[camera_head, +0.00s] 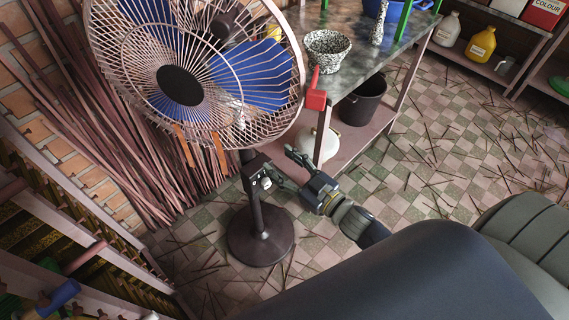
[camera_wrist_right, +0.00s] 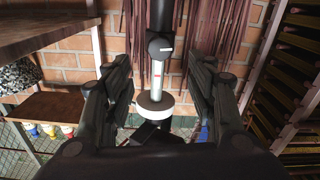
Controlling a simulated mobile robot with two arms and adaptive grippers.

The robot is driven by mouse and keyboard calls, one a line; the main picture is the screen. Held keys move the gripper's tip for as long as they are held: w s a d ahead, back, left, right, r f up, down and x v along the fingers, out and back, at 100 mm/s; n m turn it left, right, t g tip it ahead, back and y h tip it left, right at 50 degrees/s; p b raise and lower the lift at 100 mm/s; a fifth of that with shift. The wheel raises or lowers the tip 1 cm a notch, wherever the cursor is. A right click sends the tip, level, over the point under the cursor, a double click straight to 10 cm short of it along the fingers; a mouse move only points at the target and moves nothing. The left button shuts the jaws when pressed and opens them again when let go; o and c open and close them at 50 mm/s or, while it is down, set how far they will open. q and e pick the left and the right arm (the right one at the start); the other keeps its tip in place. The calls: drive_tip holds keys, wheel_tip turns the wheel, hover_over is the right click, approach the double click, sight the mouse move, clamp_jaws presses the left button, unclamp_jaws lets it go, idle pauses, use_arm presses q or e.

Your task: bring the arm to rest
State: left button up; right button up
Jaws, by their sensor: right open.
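My right gripper (camera_head: 274,170) is open in the head view, low beside the dark pole of a standing fan (camera_head: 181,85). Its fingers are spread on either side of empty space, and nothing is seen held. In the right wrist view both fingers of my right gripper (camera_wrist_right: 158,85) stand apart. A dark upright post with a pale lower section (camera_wrist_right: 157,75) shows between them in that picture. I cannot tell whether the fingers touch the pole. My left gripper is not in view.
The fan's round base (camera_head: 260,234) stands on the checkered floor, which is strewn with thin sticks. A table (camera_head: 370,58) with a speckled bowl (camera_head: 326,50) stands behind. A black bucket (camera_head: 363,100) sits on its lower shelf. Wooden racks (camera_head: 75,215) stand at left.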

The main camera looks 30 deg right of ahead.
drive_tip(key=shift+s+d, duration=0.1)
drive_tip(key=shift+s, duration=0.15)
drive_tip(key=shift+f, duration=0.1)
idle(0.3)
drive_tip(key=s+d+f+m+g+h+p, duration=0.1)
drive_tip(key=s+d+f+m+g+h, duration=0.3)
drive_tip(key=f, duration=0.9)
drive_tip(key=s+d+f+n+g+h, duration=0.15)
drive_tip(key=s+f, duration=0.45)
drive_tip(key=f, duration=0.8)
drive_tip(key=s+a+f+g, duration=0.1)
drive_tip(key=s+f+g, duration=0.2)
drive_tip(key=s, duration=0.7)
drive_tip(key=s+a+f+g+p, duration=0.1)
drive_tip(key=s+f+g, duration=0.3)
drive_tip(key=s+f, duration=0.4)
drive_tip(key=s+a+f+g, duration=0.1)
drive_tip(key=s+f+g, duration=0.2)
drive_tip(key=s, duration=0.9)
wheel_tip(320, 180, down, 4)
drive_tip(key=shift+r+m+h, duration=0.25)
drive_tip(key=shift+m+h, duration=0.1)
